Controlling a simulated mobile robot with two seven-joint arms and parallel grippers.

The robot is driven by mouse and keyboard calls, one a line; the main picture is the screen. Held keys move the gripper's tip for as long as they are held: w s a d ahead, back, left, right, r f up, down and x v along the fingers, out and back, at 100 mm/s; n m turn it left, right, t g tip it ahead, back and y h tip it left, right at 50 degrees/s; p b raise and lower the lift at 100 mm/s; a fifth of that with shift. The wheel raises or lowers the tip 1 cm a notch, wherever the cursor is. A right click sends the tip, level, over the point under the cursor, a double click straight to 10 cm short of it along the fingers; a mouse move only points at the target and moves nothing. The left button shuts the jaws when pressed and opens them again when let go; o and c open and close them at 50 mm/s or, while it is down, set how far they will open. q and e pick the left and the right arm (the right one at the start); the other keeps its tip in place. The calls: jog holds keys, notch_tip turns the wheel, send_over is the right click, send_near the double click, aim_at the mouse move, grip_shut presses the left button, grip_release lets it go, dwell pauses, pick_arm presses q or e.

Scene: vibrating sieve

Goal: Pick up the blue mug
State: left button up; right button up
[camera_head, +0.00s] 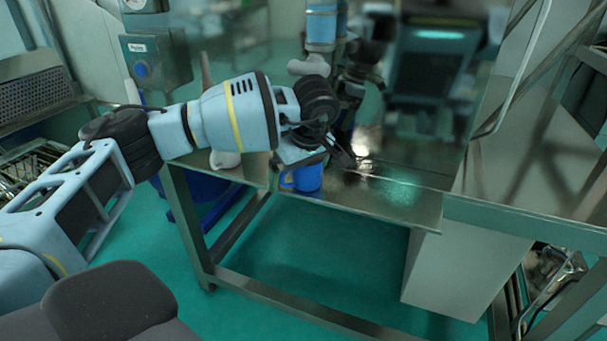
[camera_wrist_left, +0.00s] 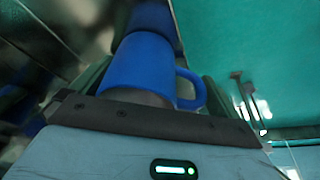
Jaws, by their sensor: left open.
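The blue mug (camera_head: 305,178) stands near the front edge of the steel table (camera_head: 410,202), with its handle to the left. Its upper part is hidden behind my left gripper (camera_head: 342,157) in the head view. In the left wrist view the mug (camera_wrist_left: 140,68) is just ahead of the gripper's palm, with its handle to the right. Dark finger parts show on both sides of it there. The left gripper is open, and I cannot tell whether a finger touches the mug. My right gripper is not in view.
A white object (camera_head: 225,159) stands on the table left of the mug. A blue container (camera_head: 205,190) is below the tabletop at left. A control box (camera_head: 155,65) stands at the back left. A white cabinet (camera_head: 455,270) is under the table at right.

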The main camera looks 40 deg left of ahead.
aim_at(298, 186)
pick_arm(q)
jog(key=shift+c, duration=0.4)
jog(key=c, duration=0.7)
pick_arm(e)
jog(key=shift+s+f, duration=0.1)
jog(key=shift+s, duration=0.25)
pick_arm(q)
jog(key=shift+r, duration=0.1)
jog(key=shift+r, duration=0.45)
jog(key=v, duration=0.2)
jog(key=shift+s+r, duration=0.3)
jog(key=s+d, duration=0.2)
jog(key=s, duration=0.2)
jog(key=s+d+r, duration=0.1)
jog(key=s+d, duration=0.2)
jog(key=s, duration=0.1)
jog(key=s+d, duration=0.2)
jog(key=s, duration=0.3)
jog(key=shift+d+r, duration=0.2)
jog(key=shift+r, duration=0.05)
